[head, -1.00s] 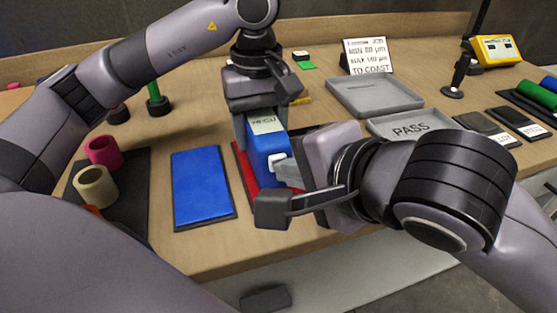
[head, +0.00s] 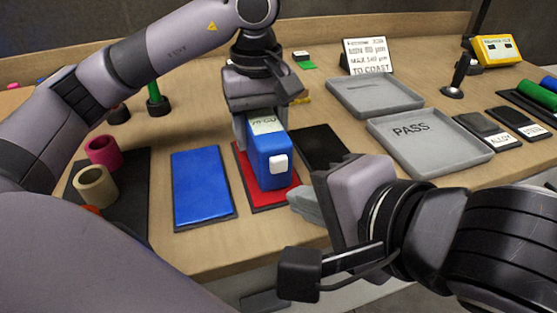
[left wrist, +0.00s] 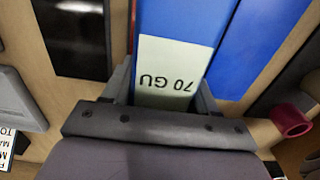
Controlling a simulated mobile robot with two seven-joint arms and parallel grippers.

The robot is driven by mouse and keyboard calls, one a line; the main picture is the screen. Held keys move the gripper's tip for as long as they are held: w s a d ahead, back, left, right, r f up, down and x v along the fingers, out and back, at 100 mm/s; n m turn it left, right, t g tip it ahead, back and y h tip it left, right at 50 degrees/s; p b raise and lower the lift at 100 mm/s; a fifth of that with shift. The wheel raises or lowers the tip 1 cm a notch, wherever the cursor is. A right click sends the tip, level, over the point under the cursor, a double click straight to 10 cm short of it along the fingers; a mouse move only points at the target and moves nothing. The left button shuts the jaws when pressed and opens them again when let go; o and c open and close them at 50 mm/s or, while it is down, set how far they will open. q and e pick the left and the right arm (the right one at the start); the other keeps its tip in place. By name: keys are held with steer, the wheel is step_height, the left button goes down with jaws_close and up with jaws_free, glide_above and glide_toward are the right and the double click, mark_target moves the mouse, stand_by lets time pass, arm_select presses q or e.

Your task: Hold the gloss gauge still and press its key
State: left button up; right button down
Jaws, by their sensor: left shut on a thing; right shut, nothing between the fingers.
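The gloss gauge (head: 268,160) is a blue block with a white key (head: 279,164) on its near end. It stands on a red panel (head: 266,200). My left gripper (head: 262,118) is shut on the gauge's far part from above. In the left wrist view the gauge (left wrist: 180,18) sits between the fingers, and its display (left wrist: 172,70) reads "70 GU". My right gripper (head: 302,204) is shut and empty, to the right of the gauge and nearer the front edge, apart from the key.
A blue panel (head: 202,188) lies left of the red one, a black panel (head: 322,146) right. A grey PASS tray (head: 425,145) and another grey tray (head: 375,95) stand at right. Rings (head: 95,186) sit on a dark mat at left.

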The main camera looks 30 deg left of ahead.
arm_select(q)
steer(key=shift+f, duration=0.15)
steer(key=o, duration=1.5)
steer(key=shift+r, duration=6.1)
